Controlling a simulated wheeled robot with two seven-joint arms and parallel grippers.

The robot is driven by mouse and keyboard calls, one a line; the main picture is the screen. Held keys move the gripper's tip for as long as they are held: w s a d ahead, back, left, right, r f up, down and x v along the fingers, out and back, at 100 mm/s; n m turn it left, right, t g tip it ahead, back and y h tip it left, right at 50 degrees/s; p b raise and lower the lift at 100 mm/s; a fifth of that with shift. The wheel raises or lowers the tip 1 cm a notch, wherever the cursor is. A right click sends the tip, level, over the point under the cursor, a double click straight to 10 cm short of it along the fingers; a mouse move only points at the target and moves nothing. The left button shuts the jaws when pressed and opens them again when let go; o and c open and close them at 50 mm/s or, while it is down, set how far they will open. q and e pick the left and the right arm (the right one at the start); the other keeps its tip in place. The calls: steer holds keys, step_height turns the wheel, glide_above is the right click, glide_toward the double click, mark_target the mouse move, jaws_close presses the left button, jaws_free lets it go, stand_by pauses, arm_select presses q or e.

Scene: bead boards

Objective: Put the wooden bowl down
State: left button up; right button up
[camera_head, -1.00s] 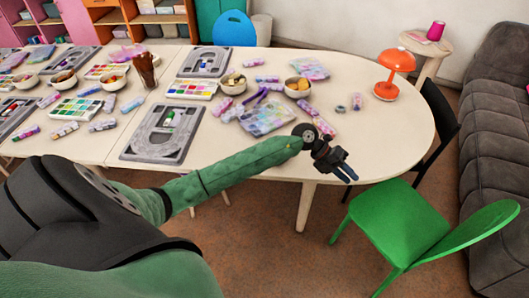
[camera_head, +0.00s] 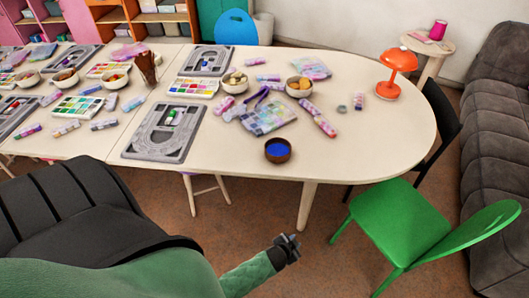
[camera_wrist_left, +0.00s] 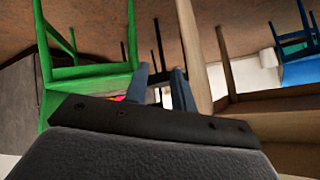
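The wooden bowl (camera_head: 278,156), dark brown with blue contents, stands upright on the pale table (camera_head: 360,135) near its front edge. Nothing touches it. My left gripper (camera_head: 291,240) is in front of the table, beyond its front edge and well apart from the bowl. In the left wrist view its two fingers (camera_wrist_left: 162,72) stand apart with nothing between them. The bowl does not show in that view. My right gripper is not in view.
A grey bead board (camera_head: 130,152) lies left of the bowl, and a patterned bag (camera_head: 268,116) lies behind it. An orange lamp (camera_head: 386,90) stands at the right end. A green chair (camera_head: 400,225) stands at the front right. The table right of the bowl is clear.

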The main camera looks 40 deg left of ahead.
arm_select(q)
steer(key=s+d+f+n+g, duration=0.1)
steer(key=s+f, duration=0.3)
steer(key=s, duration=0.4)
steer(key=s+d+f+n+g, duration=0.1)
steer(key=s+f+g, duration=0.3)
steer(key=s, duration=0.4)
steer(key=s+d+f+n+g, duration=0.1)
steer(key=s+f+g, duration=0.2)
steer(key=s+f, duration=0.3)
steer(key=shift+s+d+f+h, duration=0.3)
steer(key=shift+s+h, duration=0.1)
steer(key=shift+s, duration=0.75)
steer(key=shift+a, duration=0.1)
